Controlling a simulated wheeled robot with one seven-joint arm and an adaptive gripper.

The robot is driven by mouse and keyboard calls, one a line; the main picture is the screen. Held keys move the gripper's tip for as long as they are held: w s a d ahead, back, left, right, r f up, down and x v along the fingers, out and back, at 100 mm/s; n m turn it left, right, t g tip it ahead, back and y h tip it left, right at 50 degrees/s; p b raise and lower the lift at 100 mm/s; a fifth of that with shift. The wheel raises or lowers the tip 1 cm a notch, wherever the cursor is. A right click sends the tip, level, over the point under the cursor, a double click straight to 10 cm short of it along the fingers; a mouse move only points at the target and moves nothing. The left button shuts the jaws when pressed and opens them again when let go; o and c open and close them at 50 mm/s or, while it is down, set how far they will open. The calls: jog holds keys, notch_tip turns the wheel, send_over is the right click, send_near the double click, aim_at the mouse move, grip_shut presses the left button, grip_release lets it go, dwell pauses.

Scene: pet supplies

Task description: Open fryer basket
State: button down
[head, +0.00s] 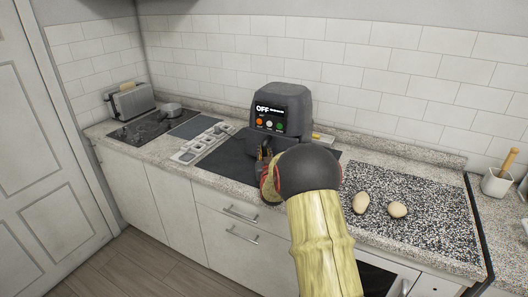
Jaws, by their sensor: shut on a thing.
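The air fryer (283,98) is dark grey and stands upright on the counter against the tiled wall, with an "OFF" display and several small coloured buttons on its front. Its basket (254,137) is at the lower front, partly covered by my arm. My gripper (264,149) is at the basket's front, shut on the basket handle, which is mostly hidden behind the fingers and wrist. How far the basket is out of the body cannot be made out clearly.
A dark mat (222,160) lies before the fryer. Two potato-like items (361,203) (397,209) lie on a speckled board (440,225) at right. A toaster (131,101) and small pot (171,110) stand at left. A utensil holder (495,183) is far right.

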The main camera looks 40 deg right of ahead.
jog(key=s+a, duration=0.2)
jog(key=a, duration=0.5)
jog(key=s+a+b, duration=0.1)
jog(key=s+a, duration=0.2)
jog(key=a, duration=0.3)
jog(key=shift+s+a, duration=0.35)
jog(key=shift+a, duration=0.05)
jog(key=c, duration=1.7)
grip_release()
jog(key=v, duration=1.2)
